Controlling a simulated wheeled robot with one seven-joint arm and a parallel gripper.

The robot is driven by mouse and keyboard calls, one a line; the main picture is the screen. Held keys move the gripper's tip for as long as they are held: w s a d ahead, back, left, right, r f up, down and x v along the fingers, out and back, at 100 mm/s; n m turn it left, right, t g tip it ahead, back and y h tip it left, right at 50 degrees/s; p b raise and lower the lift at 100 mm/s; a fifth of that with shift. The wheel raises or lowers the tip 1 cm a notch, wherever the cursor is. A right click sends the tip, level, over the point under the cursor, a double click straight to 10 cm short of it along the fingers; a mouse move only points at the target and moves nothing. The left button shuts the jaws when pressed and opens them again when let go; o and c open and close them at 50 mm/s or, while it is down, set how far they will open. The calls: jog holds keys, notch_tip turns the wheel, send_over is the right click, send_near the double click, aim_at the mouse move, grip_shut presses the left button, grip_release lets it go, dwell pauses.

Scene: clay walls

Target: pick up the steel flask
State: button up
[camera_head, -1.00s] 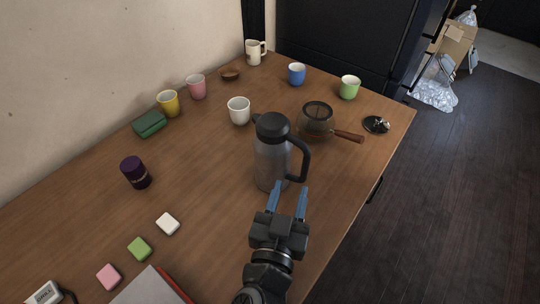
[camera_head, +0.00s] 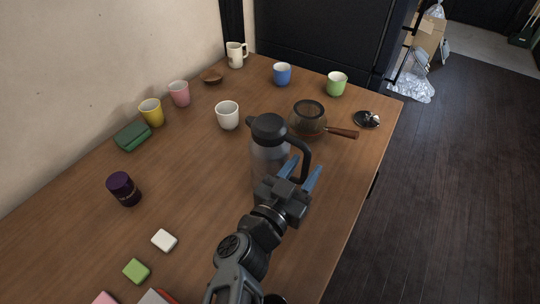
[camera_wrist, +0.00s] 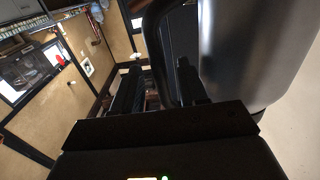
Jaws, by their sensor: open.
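The steel flask (camera_head: 268,160) stands upright on the wooden table, with a grey body, a black lid and a black handle on its right side. My gripper (camera_head: 304,172) is open at the flask's handle, its blue fingers beside the lower part of the handle. In the wrist view the flask body (camera_wrist: 250,50) fills the upper right, and the dark handle runs down between my fingers (camera_wrist: 160,85). I cannot tell whether either finger touches the handle. My gripper hides the flask's lower right side in the head view.
A glass pot (camera_head: 309,119) with a wooden handle stands behind the flask, and a white cup (camera_head: 228,115) behind left. A dark purple jar (camera_head: 124,189) is at left. Small blocks (camera_head: 164,240) lie in front. The table's right edge is close to my gripper.

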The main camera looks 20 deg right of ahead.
jog(key=shift+x, duration=0.8)
grip_shut()
jog(key=shift+r, duration=0.1)
dwell(0.7)
